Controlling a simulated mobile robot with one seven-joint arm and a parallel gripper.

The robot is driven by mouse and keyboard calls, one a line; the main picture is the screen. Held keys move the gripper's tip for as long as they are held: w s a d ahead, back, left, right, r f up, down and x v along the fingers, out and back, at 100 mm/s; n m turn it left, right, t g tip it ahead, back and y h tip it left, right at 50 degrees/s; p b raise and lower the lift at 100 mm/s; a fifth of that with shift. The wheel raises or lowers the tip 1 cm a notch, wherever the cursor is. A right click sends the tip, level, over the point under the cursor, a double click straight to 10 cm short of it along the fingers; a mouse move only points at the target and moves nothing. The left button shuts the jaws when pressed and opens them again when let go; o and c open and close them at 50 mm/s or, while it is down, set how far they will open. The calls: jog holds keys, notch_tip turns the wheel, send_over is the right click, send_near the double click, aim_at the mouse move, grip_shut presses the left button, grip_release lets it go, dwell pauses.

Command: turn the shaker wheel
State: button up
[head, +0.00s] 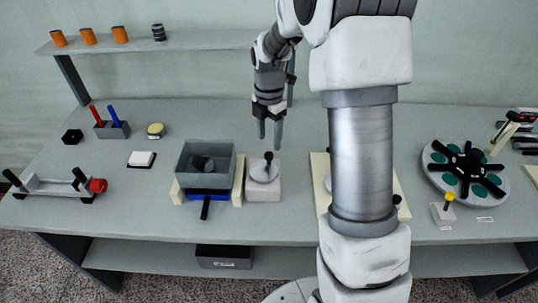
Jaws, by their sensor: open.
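A pale round wheel (263,174) with an upright black knob (268,158) sits on a small light block (263,193) near the middle of the table; I take it to be the shaker wheel. Directly left of it stands a grey open box (183,165) with dark items inside, a blue part below it and a black handle (205,208) in front, between two cream rails. My gripper (270,141) points down, open and empty, in line with the knob in the head view and apparently above it. The exact height gap is hard to tell.
My arm hides part of a cream board (319,175) to the right. A round disc with black arms (466,168) stands further right, with a yellow-knobbed block (443,211) in front. A red-ended rack (58,187) lies left. A shelf (190,40) runs behind.

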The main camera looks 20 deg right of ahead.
aim_at(269, 153)
notch_tip(269, 153, down, 8)
jog(key=shift+r, duration=0.25)
grip_shut()
dwell(0.3)
